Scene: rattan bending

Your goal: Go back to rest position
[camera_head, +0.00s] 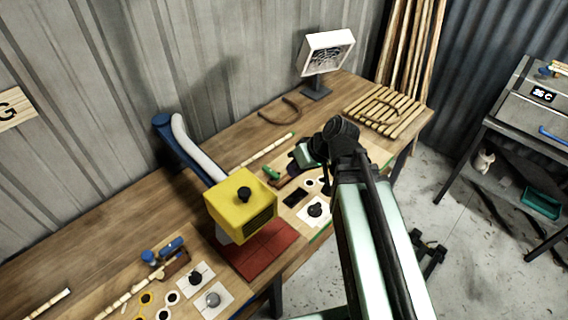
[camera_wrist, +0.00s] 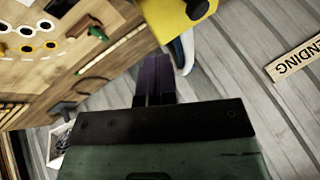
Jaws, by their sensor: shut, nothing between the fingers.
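My gripper (camera_wrist: 154,66) shows at the middle of the wrist view, with its two dark fingers side by side and nothing seen between them. It is shut and empty. The fingers point toward the yellow machine (camera_wrist: 178,16) and the corrugated wall, with the workbench (camera_wrist: 118,62) to the left in this tilted view. In the head view my arm rises from the bottom right and bends at a black joint over the right half of the workbench (camera_head: 110,222). The fingers cannot be made out there.
The yellow machine (camera_head: 240,205) with a blue-and-white tube (camera_head: 194,146) stands left of my arm. A bent rattan piece (camera_head: 281,112), a fan (camera_head: 326,54) and a slatted rack (camera_head: 380,108) are farther back.

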